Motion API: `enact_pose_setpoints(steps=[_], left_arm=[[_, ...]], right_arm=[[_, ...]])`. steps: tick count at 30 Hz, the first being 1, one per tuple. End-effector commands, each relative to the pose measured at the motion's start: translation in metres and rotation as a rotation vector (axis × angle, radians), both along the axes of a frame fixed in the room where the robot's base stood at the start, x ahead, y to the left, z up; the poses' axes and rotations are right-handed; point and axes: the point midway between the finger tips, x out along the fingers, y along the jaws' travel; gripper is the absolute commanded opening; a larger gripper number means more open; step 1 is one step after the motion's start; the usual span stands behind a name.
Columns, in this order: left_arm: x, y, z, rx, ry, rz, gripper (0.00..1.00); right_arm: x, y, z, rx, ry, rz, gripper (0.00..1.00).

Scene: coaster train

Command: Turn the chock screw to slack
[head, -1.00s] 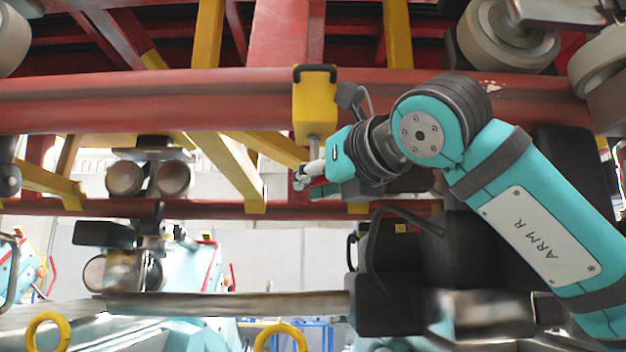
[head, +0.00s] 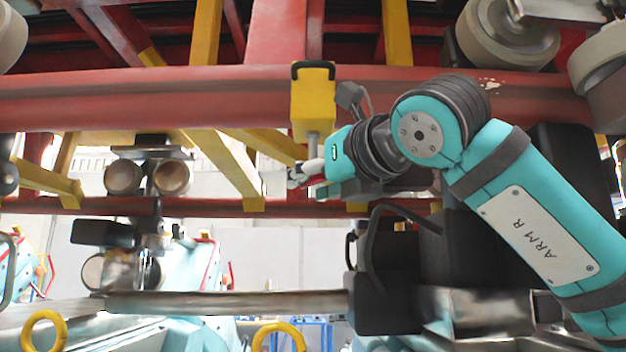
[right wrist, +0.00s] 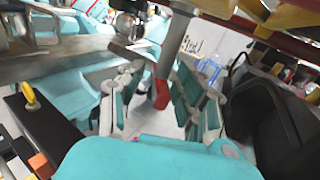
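The yellow chock (head: 313,102) hangs on the red rail, with a dark strap over its top. Its grey screw shaft (head: 314,143) points down from it and also shows in the right wrist view (right wrist: 176,42). A red handle (right wrist: 162,92) is at the shaft's lower end. My right gripper (head: 304,175) is just below the chock, at the screw's lower end. In the right wrist view its teal-padded fingers (right wrist: 158,103) are apart, with the red handle between them, nearer the right finger. I cannot tell whether either finger touches it. My left gripper is not in view.
The red rail (head: 150,98) and yellow braces (head: 232,170) are above and behind the gripper. Wheels (head: 505,35) sit at the upper right. Dark boxes (head: 388,290) and a metal bar (head: 230,303) are below. A clear bottle (right wrist: 212,68) stands beyond the right finger.

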Motion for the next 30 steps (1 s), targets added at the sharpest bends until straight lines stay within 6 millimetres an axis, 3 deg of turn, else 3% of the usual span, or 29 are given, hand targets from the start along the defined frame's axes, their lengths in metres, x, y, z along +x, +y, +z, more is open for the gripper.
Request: enact_pose_setpoints(steps=[8,21,30], left_arm=[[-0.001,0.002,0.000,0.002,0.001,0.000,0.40],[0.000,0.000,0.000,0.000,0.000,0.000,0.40],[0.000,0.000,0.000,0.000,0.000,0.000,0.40]], right_arm=[[-0.019,-0.011,0.001,0.000,-0.004,0.001,0.35],[-0.092,-0.053,0.001,0.002,-0.001,0.000,0.35],[-0.103,-0.060,0.000,0.001,0.000,0.000,0.35]])
